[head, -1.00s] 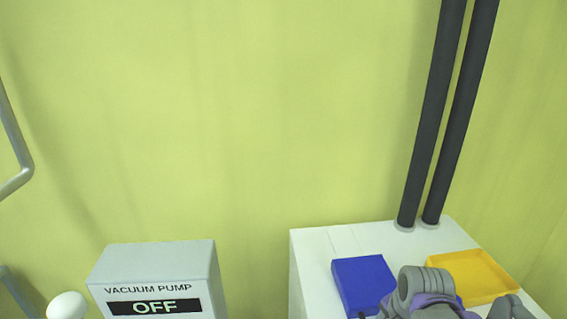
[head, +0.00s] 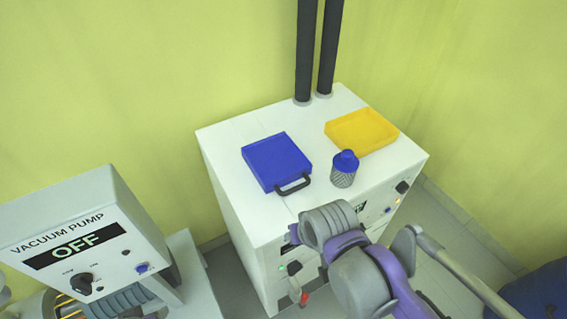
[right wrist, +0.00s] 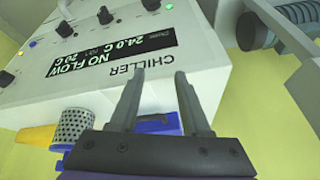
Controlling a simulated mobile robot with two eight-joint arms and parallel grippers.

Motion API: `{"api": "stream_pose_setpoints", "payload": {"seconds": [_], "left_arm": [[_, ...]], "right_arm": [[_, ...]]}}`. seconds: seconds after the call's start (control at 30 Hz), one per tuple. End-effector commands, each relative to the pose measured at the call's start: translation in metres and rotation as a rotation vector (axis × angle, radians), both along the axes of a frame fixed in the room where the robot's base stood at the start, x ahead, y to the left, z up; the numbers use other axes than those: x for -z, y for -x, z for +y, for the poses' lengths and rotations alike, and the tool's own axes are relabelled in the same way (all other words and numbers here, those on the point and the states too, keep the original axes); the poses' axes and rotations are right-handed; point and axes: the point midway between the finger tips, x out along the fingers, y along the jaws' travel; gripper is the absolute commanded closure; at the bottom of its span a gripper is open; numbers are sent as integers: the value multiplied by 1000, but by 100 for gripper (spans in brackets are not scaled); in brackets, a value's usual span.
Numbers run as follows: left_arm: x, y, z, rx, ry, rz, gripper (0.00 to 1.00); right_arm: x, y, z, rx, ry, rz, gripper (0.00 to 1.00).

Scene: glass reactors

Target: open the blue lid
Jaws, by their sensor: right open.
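The blue lid (head: 276,160) is a flat blue square with a dark handle (head: 292,184) on its front edge. It lies closed on top of the white chiller (head: 228,140). In the right wrist view, part of the blue lid (right wrist: 160,123) shows behind the fingers. My right gripper (right wrist: 160,75) is open and empty, with its two fingers apart in front of the chiller's front panel. In the head view my right arm comes in from the lower right and ends near the chiller's front; its fingers are hidden there. My left gripper is not in view.
A mesh cup with a blue cap (head: 344,172) stands right of the lid, near a yellow tray (head: 362,133). Two dark pipes (head: 318,50) rise from the chiller's back. A vacuum pump reading OFF (head: 78,235) stands at the left.

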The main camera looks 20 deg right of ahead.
Motion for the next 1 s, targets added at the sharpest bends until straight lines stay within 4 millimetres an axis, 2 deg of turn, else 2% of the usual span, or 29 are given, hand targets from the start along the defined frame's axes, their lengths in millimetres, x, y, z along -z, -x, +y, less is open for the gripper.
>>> {"api": "stream_pose_setpoints", "payload": {"seconds": [0.1,0.23,0.4,0.5,0.67,1.0], "left_arm": [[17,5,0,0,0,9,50],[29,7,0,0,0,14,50],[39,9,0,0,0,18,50],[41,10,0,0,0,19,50],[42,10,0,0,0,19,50],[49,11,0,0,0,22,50]], "right_arm": [[-35,-37,-15,308,-120,68,53],[-73,-72,-32,675,-244,137,53],[-106,-99,-49,1028,-346,196,53],[-115,-105,-54,1135,-372,211,53],[-108,-109,-56,1175,-382,218,53],[-47,-120,-54,1171,-382,216,53]]}}
